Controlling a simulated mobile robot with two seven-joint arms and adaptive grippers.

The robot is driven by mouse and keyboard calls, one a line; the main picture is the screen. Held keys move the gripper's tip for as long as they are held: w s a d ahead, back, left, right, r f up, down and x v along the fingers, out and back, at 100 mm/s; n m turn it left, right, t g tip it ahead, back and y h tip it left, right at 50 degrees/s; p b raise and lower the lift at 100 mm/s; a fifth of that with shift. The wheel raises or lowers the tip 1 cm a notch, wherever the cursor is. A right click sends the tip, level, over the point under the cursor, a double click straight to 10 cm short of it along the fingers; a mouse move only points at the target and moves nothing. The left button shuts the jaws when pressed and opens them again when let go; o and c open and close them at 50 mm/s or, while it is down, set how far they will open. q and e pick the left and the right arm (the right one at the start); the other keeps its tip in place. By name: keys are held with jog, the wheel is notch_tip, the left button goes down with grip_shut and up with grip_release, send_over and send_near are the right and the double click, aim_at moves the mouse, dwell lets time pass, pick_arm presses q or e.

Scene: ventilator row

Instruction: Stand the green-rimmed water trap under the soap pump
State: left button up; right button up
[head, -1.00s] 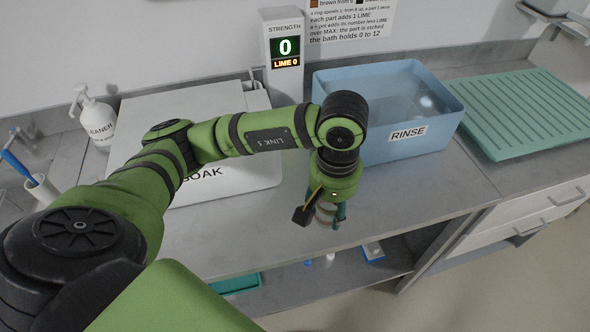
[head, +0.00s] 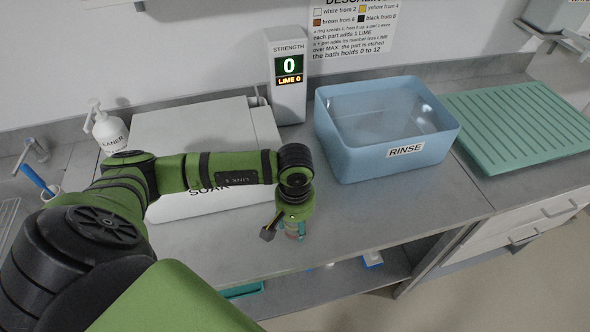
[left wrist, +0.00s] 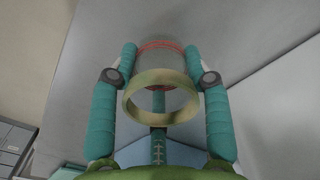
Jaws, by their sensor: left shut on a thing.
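My left gripper (head: 292,235) is shut on a small clear cup-like part with a dull yellow-green rim, which looks like the water trap (left wrist: 160,100). In the left wrist view it sits between the two teal fingers (left wrist: 158,58), with red lines around its far end. In the head view the gripper points down over the front of the counter and mostly hides the part; I cannot tell whether it touches the counter. A white pump bottle (head: 110,132), its label partly reading "EANER", stands at the back left. I cannot tell whether this is the soap pump. My right gripper is not in view.
A white SOAK box (head: 205,125) lies behind my arm. A strength display (head: 287,75) stands at the back. A blue RINSE tub (head: 365,165) and a green ribbed drainer (head: 525,120) are to the right. The counter (head: 370,210) before the tub is clear.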

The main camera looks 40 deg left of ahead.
pick_arm(q)
jog(key=shift+f, duration=0.15)
jog(key=o, duration=1.1)
